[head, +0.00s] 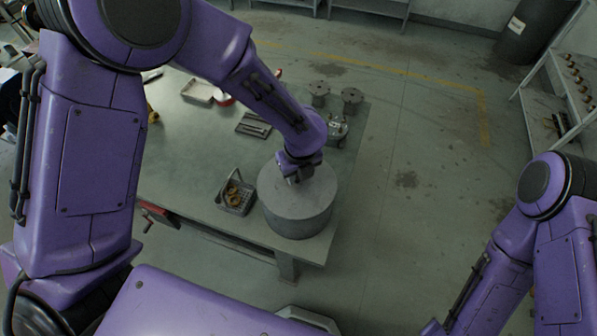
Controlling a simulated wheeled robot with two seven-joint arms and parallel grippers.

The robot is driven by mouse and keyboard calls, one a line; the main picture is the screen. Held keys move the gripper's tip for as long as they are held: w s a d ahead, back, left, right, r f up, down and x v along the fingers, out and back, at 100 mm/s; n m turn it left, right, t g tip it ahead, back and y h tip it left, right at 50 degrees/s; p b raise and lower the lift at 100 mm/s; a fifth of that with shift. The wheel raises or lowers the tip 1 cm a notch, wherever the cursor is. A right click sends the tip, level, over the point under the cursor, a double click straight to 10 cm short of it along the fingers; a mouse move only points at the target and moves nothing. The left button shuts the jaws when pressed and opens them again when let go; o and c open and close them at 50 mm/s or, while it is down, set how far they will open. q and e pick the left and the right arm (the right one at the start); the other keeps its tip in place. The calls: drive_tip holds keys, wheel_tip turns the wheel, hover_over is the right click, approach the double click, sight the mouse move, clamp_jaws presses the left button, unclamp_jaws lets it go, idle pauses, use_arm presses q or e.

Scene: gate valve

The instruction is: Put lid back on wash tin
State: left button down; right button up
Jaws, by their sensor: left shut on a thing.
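The wash tin (298,222) is a wide grey round drum near the right front corner of the workbench. A flat grey round lid (316,194) covers its top. From this angle I cannot tell whether the lid sits fully down or slightly above the rim. My left gripper (296,179) reaches down from above and is shut on the lid near its far left part. The fingertips and the grip point are mostly hidden by the wrist. My right arm is at the lower right, and its gripper is out of the picture.
A small grey basket (236,197) with brass-coloured parts stands close left of the tin. The workbench (185,165) is clear left of the basket. A shelf rack stands at right.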

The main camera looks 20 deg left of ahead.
idle(0.4)
use_arm(q)
drive_tip(key=shift+c, duration=1.7)
unclamp_jaws()
drive_tip(key=shift+r, duration=3.5)
clamp_jaws()
drive_tip(key=shift+f, duration=0.1)
